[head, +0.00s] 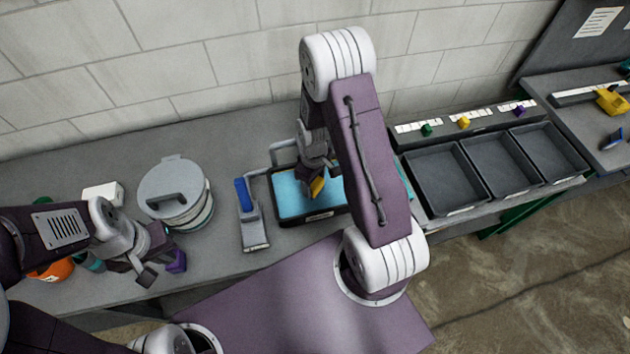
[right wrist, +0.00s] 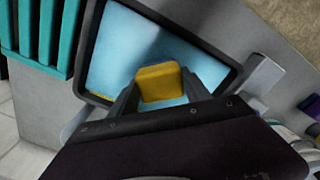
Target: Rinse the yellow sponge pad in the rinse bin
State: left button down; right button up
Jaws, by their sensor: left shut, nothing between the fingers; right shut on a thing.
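The yellow sponge pad (head: 317,187) is between the fingers of my right gripper (head: 314,182), over the rinse bin. The right wrist view shows the pad (right wrist: 158,84) gripped between both fingertips, with blue water behind it. The rinse bin (head: 325,216) is a dark tray of light blue water; my right arm hides part of it in the head view. Its dark rim (right wrist: 214,48) shows in the right wrist view. I cannot tell whether the pad touches the water.
A lidded pot (head: 175,193) and a blue-handled scraper-like tool (head: 253,222) stand left of the bin. Three empty dark trays (head: 446,178) are at the right, with small coloured cubes behind. A teal ribbed thing (right wrist: 42,30) lies beside the bin. An orange object (head: 55,270) is at far left.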

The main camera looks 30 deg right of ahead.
aim_at(314, 190)
notch_tip(314, 190, down, 5)
jog(key=b, duration=0.3)
jog(key=shift+w+r+b, duration=0.1)
jog(key=shift+b, duration=0.25)
jog(key=shift+f, duration=0.3)
jog(key=shift+f+b, duration=0.5)
jog(key=shift+b, duration=0.15)
dwell(1.1)
notch_tip(314, 190, up, 7)
jog(key=p, duration=0.6)
dwell(0.6)
